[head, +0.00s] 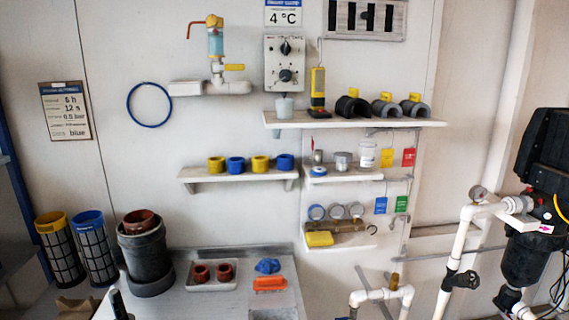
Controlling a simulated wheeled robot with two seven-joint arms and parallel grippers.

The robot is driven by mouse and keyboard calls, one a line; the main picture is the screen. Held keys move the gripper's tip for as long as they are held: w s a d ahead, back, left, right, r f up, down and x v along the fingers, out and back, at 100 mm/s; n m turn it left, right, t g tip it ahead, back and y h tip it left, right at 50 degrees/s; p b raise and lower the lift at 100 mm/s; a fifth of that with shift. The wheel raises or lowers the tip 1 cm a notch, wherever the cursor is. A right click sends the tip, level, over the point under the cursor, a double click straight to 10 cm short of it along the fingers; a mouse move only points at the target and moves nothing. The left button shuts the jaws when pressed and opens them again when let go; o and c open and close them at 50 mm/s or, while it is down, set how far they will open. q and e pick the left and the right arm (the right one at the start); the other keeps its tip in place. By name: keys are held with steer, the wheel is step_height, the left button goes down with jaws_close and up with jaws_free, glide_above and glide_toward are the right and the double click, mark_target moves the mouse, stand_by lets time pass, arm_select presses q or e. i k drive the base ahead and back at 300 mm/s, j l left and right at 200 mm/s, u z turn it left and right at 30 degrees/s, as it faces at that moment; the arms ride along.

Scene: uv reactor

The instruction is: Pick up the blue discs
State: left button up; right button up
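Two short blue discs (236,165) (285,162) stand on the small white left shelf (234,175), alternating with two yellow ones (215,164) (260,163). Each has a dark round recess or opening at its front. A smaller blue-topped round piece (318,171) lies on the shelf to the right; I cannot tell whether it is one of the discs.
A grey bench (190,304) below carries a tray with two red-brown fittings (224,272), a blue cloth (267,265) and an orange brush (270,284). Filter baskets (93,245) and a dark canister (146,250) stand left. White pipes (455,245) and a black housing (532,215) are right.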

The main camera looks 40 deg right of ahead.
mark_target(236, 165)
steer(key=i, duration=0.25)
steer(key=i+j+z, duration=0.1)
steer(key=i+z, duration=0.3)
steer(key=i+j+z, duration=0.15)
steer(key=z, duration=0.2)
